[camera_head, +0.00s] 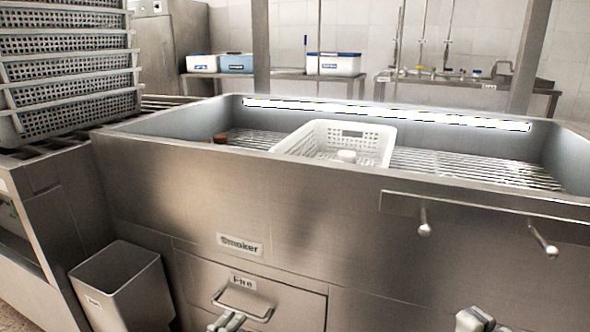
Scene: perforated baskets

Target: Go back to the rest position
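The tip of my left gripper (228,319) shows at the bottom edge, in front of the drawer labelled "Fire" and just below its handle. The tip of my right gripper (475,319) shows at the bottom edge, right of the middle, in front of the smoker's front wall. Only small parts of both are in the picture, so their opening is unclear. I see nothing held in either one. The rest of both arms is out of the picture.
A steel smoker (200,190) fills the middle. A white perforated basket (375,152) sits on its rack with a small white item (347,156) inside. A small brown item (220,138) lies left. Stacked perforated baskets (70,65) and a steel bin (125,290) stand left.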

